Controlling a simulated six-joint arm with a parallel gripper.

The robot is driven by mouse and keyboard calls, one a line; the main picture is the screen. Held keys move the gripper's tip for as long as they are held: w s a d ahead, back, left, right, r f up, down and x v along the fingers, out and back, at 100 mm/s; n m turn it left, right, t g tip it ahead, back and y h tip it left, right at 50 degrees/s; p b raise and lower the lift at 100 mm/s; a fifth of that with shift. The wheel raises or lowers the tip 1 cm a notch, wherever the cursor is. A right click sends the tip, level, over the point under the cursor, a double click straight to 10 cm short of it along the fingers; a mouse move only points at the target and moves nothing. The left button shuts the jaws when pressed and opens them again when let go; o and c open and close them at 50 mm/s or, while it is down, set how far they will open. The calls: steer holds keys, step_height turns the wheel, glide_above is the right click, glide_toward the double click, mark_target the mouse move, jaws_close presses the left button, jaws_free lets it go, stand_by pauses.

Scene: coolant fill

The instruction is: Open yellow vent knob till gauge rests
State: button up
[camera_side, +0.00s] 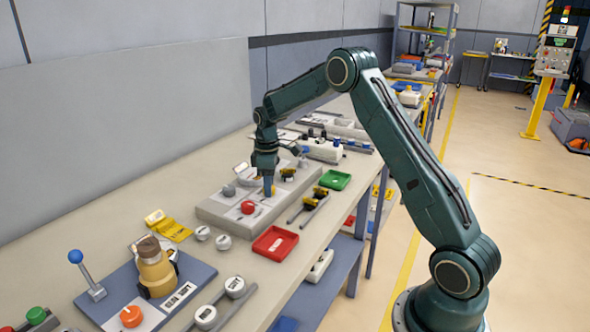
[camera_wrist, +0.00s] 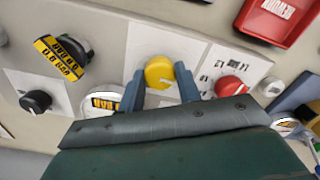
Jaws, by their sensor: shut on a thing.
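The yellow vent knob (camera_wrist: 159,72) sits on a white plate in the wrist view. My gripper (camera_wrist: 160,82) has its two blue fingers on either side of the knob, shut on it. In the side view my gripper (camera_side: 268,188) reaches down onto the grey panel (camera_side: 218,214), and the yellow knob is too small to make out there. A round white dial (camera_wrist: 102,102) with a yellow and black marking, possibly the gauge, is partly hidden by my gripper. Its needle cannot be read.
A red knob (camera_wrist: 229,86) sits close right of my fingers. A black knob (camera_wrist: 36,101) and a black knob with a yellow tag (camera_wrist: 58,58) are to the left. A red tray (camera_side: 275,243) and a green tray (camera_side: 335,180) stand beside the panel.

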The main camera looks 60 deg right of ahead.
steer(key=shift+r, duration=0.1)
stand_by(0.4)
steer(key=o, duration=1)
steer(key=shift+r, duration=0.1)
step_height(320, 180, up, 14)
steer(key=shift+f, duration=0.2)
steer(key=shift+a, duration=0.1)
